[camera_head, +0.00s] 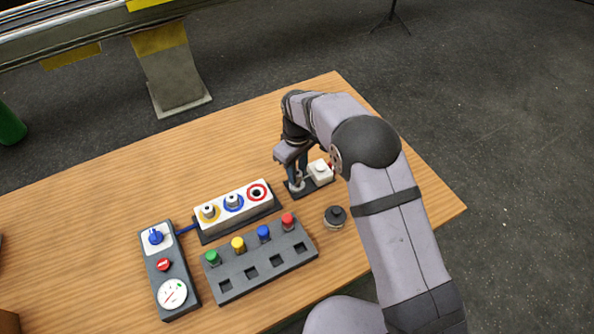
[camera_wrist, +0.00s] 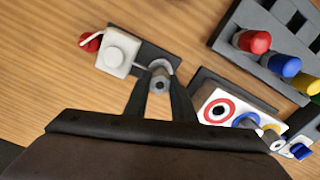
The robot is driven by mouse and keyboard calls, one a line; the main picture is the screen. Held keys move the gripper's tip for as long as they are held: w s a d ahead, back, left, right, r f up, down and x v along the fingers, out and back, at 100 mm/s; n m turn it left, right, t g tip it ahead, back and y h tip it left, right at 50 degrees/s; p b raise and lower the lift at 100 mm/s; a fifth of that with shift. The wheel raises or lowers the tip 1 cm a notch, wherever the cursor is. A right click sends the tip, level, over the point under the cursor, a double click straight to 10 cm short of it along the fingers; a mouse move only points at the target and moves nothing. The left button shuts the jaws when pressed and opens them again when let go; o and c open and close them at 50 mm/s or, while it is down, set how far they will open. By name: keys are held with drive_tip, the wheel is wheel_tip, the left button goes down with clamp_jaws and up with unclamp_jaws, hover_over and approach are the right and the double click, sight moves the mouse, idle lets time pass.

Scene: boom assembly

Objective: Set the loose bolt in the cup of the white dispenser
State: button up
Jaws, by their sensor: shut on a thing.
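The white dispenser (camera_head: 319,170) stands on a dark base plate beside my gripper. In the wrist view the dispenser (camera_wrist: 117,51) is at the upper left, with a red part at its left side. My gripper (camera_wrist: 160,88) is shut on a grey bolt (camera_wrist: 159,78), seen end-on between the fingertips. The light rim of the cup (camera_wrist: 160,64) shows just beyond the bolt, on the same dark plate. In the head view my gripper (camera_head: 296,183) is low at the cup. I cannot tell whether the bolt is inside the cup or just above it.
A white block (camera_head: 233,207) with yellow, blue and red rings stands to the left. A grey rack (camera_head: 260,262) with coloured plugs is in front of it. A control panel (camera_head: 170,270) with a gauge is farther left. A dark round knob (camera_head: 335,217) sits near my arm.

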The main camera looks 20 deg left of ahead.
drive_tip(key=shift+f, duration=0.4)
drive_tip(key=shift+r, duration=0.1)
drive_tip(key=o, duration=1.1)
drive_tip(key=shift+r, duration=0.1)
drive_tip(key=shift+r+p, duration=2.25)
drive_tip(key=shift+r, duration=1.15)
